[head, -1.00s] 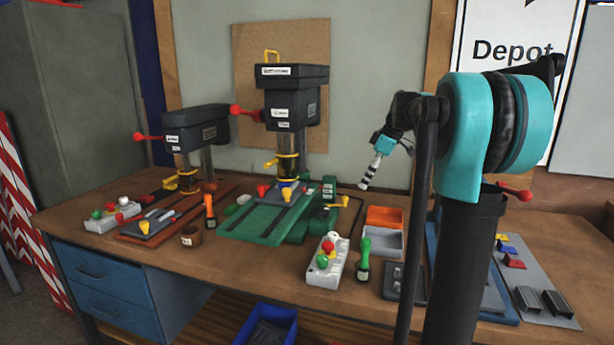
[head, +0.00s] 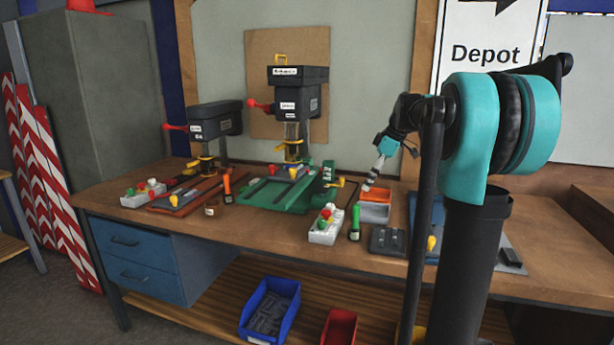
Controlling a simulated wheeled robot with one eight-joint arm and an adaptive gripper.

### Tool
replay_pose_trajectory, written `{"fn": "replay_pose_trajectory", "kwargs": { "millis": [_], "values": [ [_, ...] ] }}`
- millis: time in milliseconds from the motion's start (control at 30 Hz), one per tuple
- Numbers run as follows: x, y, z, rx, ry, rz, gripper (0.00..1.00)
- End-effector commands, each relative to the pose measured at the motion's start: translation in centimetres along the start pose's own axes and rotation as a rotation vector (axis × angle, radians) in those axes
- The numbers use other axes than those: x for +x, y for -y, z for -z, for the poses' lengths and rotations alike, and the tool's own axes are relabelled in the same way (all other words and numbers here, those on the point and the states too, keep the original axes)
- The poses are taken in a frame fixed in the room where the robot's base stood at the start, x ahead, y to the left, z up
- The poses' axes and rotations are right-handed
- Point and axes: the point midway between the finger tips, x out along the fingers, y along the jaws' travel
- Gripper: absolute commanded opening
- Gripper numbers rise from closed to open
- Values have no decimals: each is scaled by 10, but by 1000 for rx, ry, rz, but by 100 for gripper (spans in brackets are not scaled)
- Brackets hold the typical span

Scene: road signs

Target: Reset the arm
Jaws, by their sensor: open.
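My arm (head: 432,170) rises at the right of the head view and bends over at its teal shoulder. Its far end reaches forward and down over the workbench. My gripper (head: 370,183), with black and white striped fingers, points down and to the left. In the picture it lies just above the orange bin (head: 377,195); I cannot tell the height between them. It is open, and I see nothing held in it.
The wooden workbench (head: 290,250) carries two drill presses (head: 298,95) (head: 215,125), a control box (head: 326,224) and a green-handled tool (head: 355,222). Below are blue (head: 270,308) and red (head: 340,328) bins. A grey cabinet (head: 100,100) and striped boards (head: 50,170) stand left.

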Motion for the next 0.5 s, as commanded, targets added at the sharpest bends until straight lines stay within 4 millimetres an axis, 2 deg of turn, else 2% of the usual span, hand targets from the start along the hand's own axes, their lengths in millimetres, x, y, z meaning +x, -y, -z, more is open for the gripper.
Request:
{"fn": "replay_pose_trajectory", "kwargs": {
  "millis": [367,500],
  "values": [
    [38,36,-23,171,40,-49,42],
    [61,61,-40,279,60,-84,42]
  ]
}}
